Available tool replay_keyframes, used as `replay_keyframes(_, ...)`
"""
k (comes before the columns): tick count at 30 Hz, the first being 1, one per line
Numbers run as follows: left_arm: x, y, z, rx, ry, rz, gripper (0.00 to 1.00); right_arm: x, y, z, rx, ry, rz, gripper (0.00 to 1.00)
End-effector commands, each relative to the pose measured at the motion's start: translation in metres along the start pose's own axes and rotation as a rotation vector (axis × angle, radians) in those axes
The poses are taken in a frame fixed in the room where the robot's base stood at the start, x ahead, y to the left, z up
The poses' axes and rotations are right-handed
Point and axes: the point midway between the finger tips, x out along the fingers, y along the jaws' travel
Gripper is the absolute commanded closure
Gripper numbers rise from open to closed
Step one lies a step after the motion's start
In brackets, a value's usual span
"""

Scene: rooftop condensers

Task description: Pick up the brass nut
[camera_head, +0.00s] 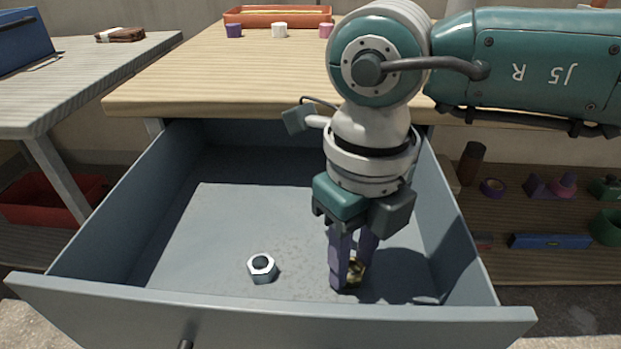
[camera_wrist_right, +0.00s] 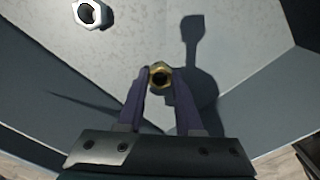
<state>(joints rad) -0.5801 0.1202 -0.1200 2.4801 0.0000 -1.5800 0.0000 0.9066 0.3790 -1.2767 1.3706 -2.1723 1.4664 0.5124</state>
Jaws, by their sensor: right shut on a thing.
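The brass nut (camera_head: 355,271) is in the open blue-grey drawer (camera_head: 215,240), toward its front right. My right gripper (camera_head: 347,280) reaches down into the drawer with its fingers shut on the nut. In the right wrist view the brass nut (camera_wrist_right: 159,75) sits between the two purple fingertips (camera_wrist_right: 158,82). I cannot tell whether the nut touches the drawer floor. In the head view the near finger hides part of the nut. My left gripper is not in view.
A silver hex nut (camera_head: 262,268) lies left of my right gripper on the drawer floor. The drawer's front wall (camera_head: 270,315) and side walls stand close around the arm. Above is a wooden tabletop (camera_head: 220,75) with small purple, white and pink pieces and an orange tray (camera_head: 275,16).

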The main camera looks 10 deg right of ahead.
Motion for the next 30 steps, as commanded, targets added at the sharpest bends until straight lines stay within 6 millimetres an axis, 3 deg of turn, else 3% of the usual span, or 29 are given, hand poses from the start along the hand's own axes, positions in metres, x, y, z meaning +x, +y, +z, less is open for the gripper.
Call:
replay_keyframes(11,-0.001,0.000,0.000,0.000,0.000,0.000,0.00,-0.001,0.000,0.000,0.000,-0.001,0.000,1.00)
replay_keyframes(17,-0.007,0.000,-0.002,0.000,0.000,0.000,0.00,-0.017,0.000,0.001,-0.001,-0.002,0.000,1.00)
replay_keyframes(22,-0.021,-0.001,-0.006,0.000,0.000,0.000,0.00,-0.053,-0.001,0.002,0.000,-0.005,-0.001,1.00)
replay_keyframes(30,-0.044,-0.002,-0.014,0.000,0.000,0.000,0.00,-0.135,0.000,0.001,-0.002,-0.005,-0.001,1.00)
